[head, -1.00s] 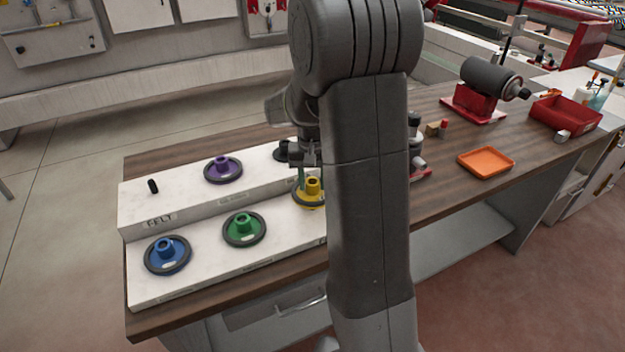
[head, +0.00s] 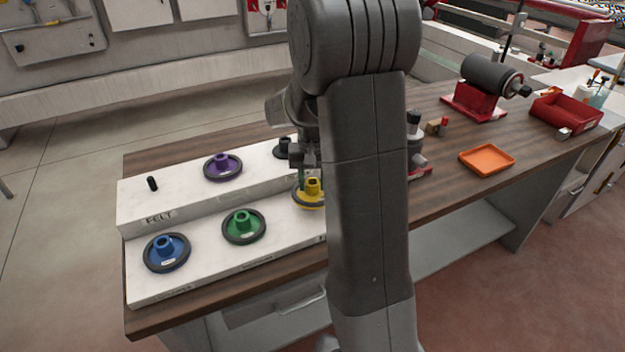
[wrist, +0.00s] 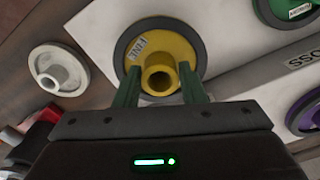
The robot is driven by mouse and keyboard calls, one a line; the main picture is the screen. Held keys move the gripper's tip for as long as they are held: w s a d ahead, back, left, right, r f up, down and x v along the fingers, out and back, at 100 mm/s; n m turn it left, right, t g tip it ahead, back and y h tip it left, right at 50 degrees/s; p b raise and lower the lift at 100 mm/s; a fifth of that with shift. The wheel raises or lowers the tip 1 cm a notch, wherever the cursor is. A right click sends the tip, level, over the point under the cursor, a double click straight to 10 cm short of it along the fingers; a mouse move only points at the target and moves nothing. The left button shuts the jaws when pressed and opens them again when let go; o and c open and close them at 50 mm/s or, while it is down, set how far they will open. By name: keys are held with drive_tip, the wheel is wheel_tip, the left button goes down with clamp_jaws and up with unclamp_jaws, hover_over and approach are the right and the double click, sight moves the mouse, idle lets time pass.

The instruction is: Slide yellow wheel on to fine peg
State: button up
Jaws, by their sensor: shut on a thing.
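The yellow wheel (head: 313,187) has a dark rim and a raised hub. It is at the right end of the lower step of the white rack (head: 285,252), partly behind my arm. In the wrist view the yellow wheel (wrist: 178,49) carries a label that reads FINE. My gripper (wrist: 160,88) has its green fingers shut on the hub, one on each side. It also shows above the wheel in the head view (head: 302,180). The fine peg is not visible; I cannot tell whether the wheel is around it or how fully it is seated.
Green (head: 244,227) and blue (head: 167,252) wheels lie left on the lower step. Purple (head: 223,167) and dark (head: 285,147) wheels are on the upper step, with a bare black peg (head: 152,184) above FELT. A white wheel (wrist: 60,70) lies on the wooden bench nearby.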

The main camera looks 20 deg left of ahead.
sight(313, 191)
drive_tip(key=shift+f+b, duration=1.25)
drive_tip(key=shift+f, duration=0.65)
drive_tip(key=o, duration=1.3)
drive_tip(key=shift+o, duration=0.2)
wheel_tip(313, 191, up, 14)
drive_tip(key=shift+f, duration=0.15)
wheel_tip(313, 191, down, 13)
drive_tip(key=shift+f, duration=0.2)
drive_tip(key=shift+r, duration=0.15)
drive_tip(key=shift+r+p, duration=0.1)
drive_tip(key=shift+p, duration=0.2)
